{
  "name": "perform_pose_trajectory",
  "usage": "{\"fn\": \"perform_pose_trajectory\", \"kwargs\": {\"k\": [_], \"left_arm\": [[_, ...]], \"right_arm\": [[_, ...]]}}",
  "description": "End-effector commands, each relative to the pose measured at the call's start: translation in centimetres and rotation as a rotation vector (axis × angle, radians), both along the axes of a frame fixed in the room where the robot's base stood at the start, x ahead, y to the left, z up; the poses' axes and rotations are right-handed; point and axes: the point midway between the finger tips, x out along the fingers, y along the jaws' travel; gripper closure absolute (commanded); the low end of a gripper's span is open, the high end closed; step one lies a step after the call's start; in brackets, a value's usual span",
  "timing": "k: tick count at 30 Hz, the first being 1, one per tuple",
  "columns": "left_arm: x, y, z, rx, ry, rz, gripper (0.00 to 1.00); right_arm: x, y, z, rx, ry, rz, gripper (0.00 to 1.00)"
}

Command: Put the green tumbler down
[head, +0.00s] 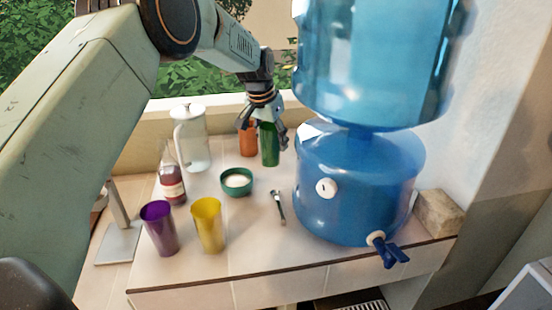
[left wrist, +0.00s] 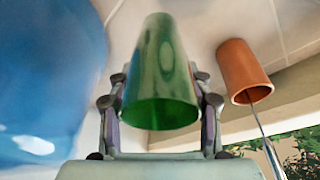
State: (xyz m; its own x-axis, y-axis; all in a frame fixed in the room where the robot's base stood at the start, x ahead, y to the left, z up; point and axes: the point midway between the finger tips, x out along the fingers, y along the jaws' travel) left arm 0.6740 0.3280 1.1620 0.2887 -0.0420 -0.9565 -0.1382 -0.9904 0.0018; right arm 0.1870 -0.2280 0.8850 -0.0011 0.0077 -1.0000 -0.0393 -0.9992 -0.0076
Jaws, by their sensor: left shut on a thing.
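The green tumbler (head: 269,150) is upright at the back of the tiled counter, left of the big blue water dispenser. My left gripper (head: 267,122) comes down from above and is shut on the tumbler near its rim. In the left wrist view the green tumbler (left wrist: 162,75) sits between both fingers (left wrist: 163,108), its open mouth toward the camera and its base toward the tiles. I cannot tell whether its base touches the counter. My right gripper is not in view.
The orange tumbler (head: 248,140) stands close left of the green one. The blue dispenser (head: 350,190) stands at right. A green bowl (head: 237,188), a small utensil (head: 278,206), yellow (head: 207,226) and purple (head: 159,230) tumblers, a bottle (head: 172,185) and a pitcher (head: 193,145) stand nearer or left.

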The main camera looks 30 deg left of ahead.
Motion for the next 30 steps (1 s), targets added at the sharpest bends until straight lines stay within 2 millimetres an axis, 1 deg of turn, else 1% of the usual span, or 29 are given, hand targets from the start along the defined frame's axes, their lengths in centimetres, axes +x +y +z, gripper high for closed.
{"fn": "perform_pose_trajectory", "kwargs": {"k": [3, 8, 15, 29, 30], "left_arm": [[0.1, 0.0, -1.1, 0.001, -0.002, 0.0, 0.9], [0.2, 0.0, -2.2, -0.001, -0.002, 0.001, 0.9], [0.4, 0.0, -5.1, 0.001, -0.001, 0.0, 0.9], [0.5, 0.0, -5.8, 0.001, -0.003, 0.0, 0.9], [0.5, 0.0, -5.9, 0.001, -0.002, 0.0, 0.48]], "right_arm": [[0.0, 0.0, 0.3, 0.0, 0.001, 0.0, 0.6], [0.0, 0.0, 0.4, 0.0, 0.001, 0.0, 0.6], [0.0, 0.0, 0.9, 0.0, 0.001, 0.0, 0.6], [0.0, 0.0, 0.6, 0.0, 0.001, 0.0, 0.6], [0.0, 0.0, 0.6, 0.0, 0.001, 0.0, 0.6]]}}
